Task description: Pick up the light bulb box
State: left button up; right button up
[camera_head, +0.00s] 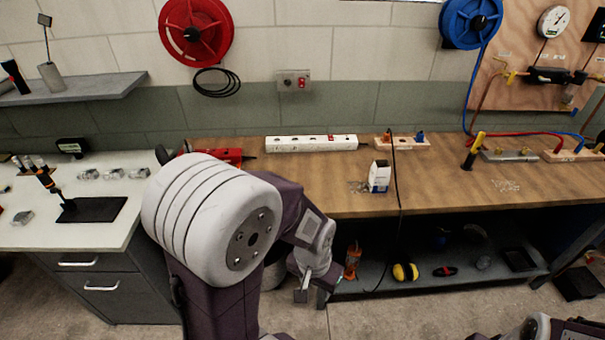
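A small white box with dark and blue markings (379,177) stands upright on the wooden workbench (450,190), near its front edge. It looks like the light bulb box, but its print is too small to read. My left gripper (312,296) hangs low in front of the bench, below the bench top and left of the box. Its two fingers look apart with nothing between them. Part of my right arm shows at the bottom right corner; its gripper is out of the picture.
A white power strip (311,143) and a wooden block with fittings (402,143) lie behind the box. A black cable (398,190) hangs over the bench edge just right of it. A lower shelf (450,275) holds yellow earmuffs (405,272). Bench space right of the cable is mostly clear.

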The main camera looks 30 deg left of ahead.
aim_at(379, 176)
jog(key=u, duration=0.5)
jog(key=i+j+u, duration=0.25)
jog(key=i, duration=0.25)
jog(key=i+j+u, duration=0.25)
jog(key=i, duration=0.3)
